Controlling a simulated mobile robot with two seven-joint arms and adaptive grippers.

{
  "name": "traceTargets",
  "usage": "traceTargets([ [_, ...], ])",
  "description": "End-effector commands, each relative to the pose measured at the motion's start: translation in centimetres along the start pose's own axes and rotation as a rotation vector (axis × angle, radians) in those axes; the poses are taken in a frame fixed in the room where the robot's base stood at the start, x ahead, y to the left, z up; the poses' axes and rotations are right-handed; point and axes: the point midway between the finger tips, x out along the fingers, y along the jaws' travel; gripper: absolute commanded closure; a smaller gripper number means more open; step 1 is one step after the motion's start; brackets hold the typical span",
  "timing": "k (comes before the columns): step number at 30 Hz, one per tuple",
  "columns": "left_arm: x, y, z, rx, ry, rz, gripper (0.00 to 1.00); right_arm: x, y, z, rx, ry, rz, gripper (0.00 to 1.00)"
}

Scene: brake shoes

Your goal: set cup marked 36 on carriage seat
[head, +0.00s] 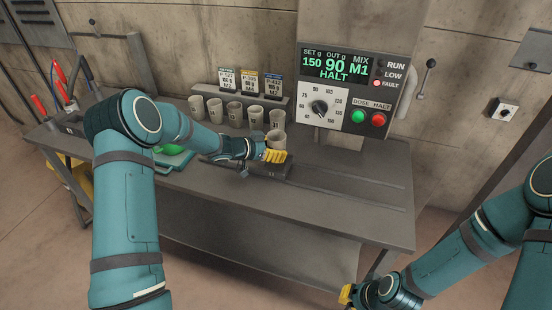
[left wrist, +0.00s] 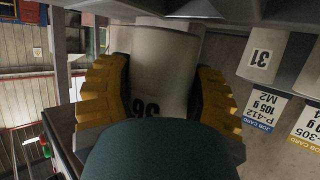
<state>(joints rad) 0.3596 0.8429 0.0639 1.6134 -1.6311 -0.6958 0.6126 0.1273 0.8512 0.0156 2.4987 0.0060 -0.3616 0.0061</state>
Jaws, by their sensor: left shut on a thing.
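The cup marked 36 (head: 276,138) is pale grey and sits between the yellow fingers of my left gripper (head: 273,155). In the left wrist view the cup (left wrist: 160,70) fills the gap between both fingers, and its number shows upside down. My left gripper is shut on it. The cup is over or on the dark carriage (head: 280,171) at the near end of the rails; the gripper hides the seat, so I cannot tell whether the cup touches it. My right gripper (head: 347,294) is low at the bottom, off the bench; its fingers are mostly hidden.
Several pale cups (head: 234,112) stand in a row behind, one marked 31 (left wrist: 260,60). Job cards (head: 248,84) stand behind them. The dosing machine's panel (head: 346,90) reads HALT. Rails (head: 345,187) run right across clear bench. A green item (head: 173,156) and red-handled tools (head: 40,105) are at left.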

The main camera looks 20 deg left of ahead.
Motion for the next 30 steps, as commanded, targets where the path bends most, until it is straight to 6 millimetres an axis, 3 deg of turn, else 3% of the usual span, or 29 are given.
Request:
traceTargets([
  [7,1.2,0.0,3.1,-0.004,-0.001,0.000,0.83,0.6,0.2,0.3,-0.002,-0.005,-0.001,1.00],
  [19,1.4,0.0,3.5,-0.001,-0.001,0.000,0.83,0.7,0.3,0.3,-0.002,-0.007,-0.001,1.00],
  [20,1.4,0.0,3.5,-0.001,-0.001,0.000,0.33,0.7,0.3,0.3,-0.002,-0.007,-0.001,1.00],
  [22,1.4,0.0,3.4,-0.001,-0.001,0.000,0.10,0.7,0.3,0.3,-0.002,-0.007,-0.001,1.00],
  [30,1.4,0.0,3.4,-0.001,-0.001,0.000,0.10,0.7,0.3,0.3,-0.002,-0.007,-0.001,1.00],
])
